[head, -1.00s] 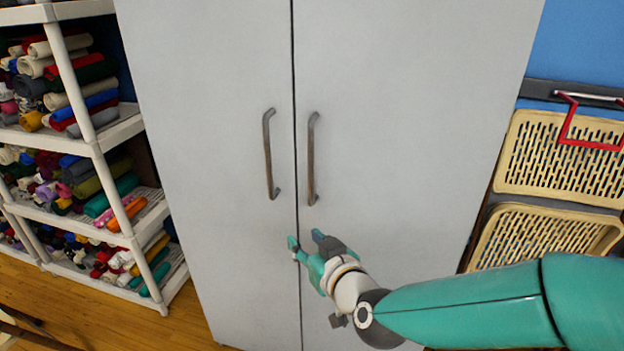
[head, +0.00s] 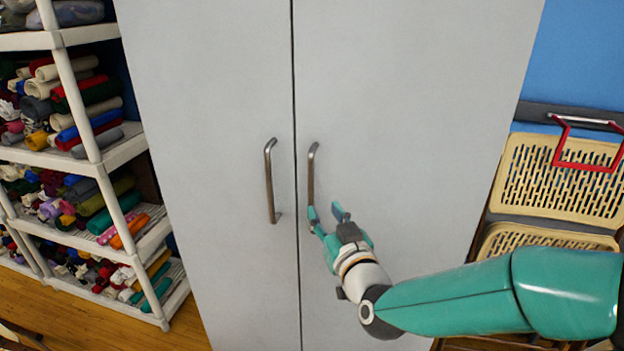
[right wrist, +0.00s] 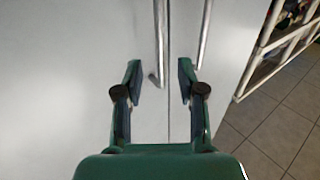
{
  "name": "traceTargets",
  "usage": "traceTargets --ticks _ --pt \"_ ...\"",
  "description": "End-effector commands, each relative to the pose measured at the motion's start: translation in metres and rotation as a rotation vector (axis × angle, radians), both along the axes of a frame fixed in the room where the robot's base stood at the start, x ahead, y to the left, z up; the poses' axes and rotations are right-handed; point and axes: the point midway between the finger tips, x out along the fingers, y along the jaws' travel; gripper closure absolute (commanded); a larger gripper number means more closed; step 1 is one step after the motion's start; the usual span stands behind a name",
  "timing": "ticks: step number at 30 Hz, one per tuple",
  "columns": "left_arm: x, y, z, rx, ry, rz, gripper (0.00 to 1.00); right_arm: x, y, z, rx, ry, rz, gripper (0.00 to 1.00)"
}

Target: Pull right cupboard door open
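The tall grey cupboard has a right door (head: 420,120) and a left door (head: 205,120), both shut, with a dark seam between them. The right door's handle (head: 311,170) is an upright metal bar beside the seam. My right gripper (head: 326,211) is open at the lower end of this handle, one finger overlapping it in the head view. In the right wrist view, the right door's handle (right wrist: 160,40) ends between the open fingers (right wrist: 160,80), which hold nothing. Contact cannot be told. My left gripper is out of view.
The left door's handle (head: 270,180) stands close across the seam. A white shelf rack (head: 105,170) with fabric rolls is at the left. Beige slatted panels (head: 560,180) and a red frame (head: 588,165) are at the right, beside the cupboard.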

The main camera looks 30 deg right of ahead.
Motion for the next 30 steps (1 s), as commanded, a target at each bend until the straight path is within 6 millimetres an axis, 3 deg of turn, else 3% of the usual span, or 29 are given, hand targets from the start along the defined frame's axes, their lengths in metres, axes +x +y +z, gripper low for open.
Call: traceTargets --ticks 6,12,18,26,30 --pt "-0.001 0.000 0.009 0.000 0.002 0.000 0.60 0.046 -0.013 -0.001 0.000 0.003 0.000 0.61" --pt "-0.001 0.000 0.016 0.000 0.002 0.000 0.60 0.076 -0.021 -0.001 0.001 0.003 0.001 0.61" --pt "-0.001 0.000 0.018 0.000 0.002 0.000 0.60 0.089 -0.025 -0.002 0.000 0.002 0.001 0.61" --pt "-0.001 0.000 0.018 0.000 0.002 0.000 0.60 0.091 -0.025 -0.003 0.001 0.002 0.002 0.61" --pt "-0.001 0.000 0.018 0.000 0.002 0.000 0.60 0.091 -0.024 -0.003 0.001 0.002 0.002 0.79"
